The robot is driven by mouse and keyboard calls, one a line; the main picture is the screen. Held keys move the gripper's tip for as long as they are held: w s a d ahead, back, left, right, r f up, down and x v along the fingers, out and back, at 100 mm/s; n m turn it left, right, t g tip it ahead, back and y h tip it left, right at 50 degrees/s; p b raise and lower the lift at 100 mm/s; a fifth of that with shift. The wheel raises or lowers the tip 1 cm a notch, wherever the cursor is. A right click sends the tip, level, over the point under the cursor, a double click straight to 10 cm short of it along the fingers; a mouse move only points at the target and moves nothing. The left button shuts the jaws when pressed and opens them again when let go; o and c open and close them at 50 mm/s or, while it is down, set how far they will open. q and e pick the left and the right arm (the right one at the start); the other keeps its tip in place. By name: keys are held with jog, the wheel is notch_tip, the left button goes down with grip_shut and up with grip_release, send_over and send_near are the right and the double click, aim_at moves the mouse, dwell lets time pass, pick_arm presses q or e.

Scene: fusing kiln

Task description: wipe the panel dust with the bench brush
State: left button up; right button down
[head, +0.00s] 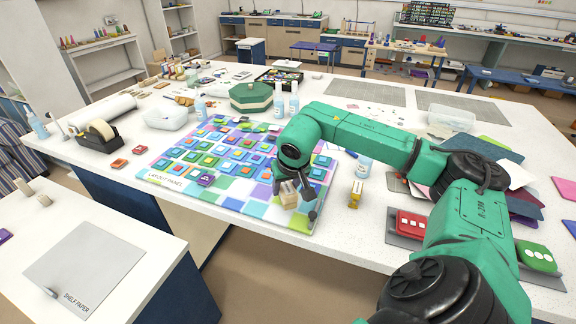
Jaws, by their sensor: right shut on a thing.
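The layout panel (160,178) is a colourful board of squares lying on the white bench, with raised coloured glass tiles over most of it. My right gripper (297,200) is over the panel's front right part. It is shut on a pale wooden block, which looks like the bench brush (288,194). The brush's underside is hidden, and I cannot tell whether it touches the panel. I cannot make out the dust at this size. My left gripper is not in view.
A purple tile piece (206,180) sits near the panel's front edge. A tape dispenser (100,134) is at left. Red (411,222) and green (537,256) pieces lie at right.

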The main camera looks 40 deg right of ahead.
notch_tip(320, 180, up, 4)
jog(key=shift+s+d+f+p, duration=0.15)
jog(key=shift+f+p, duration=0.05)
jog(key=shift+p, duration=0.8)
jog(key=shift+r, duration=0.3)
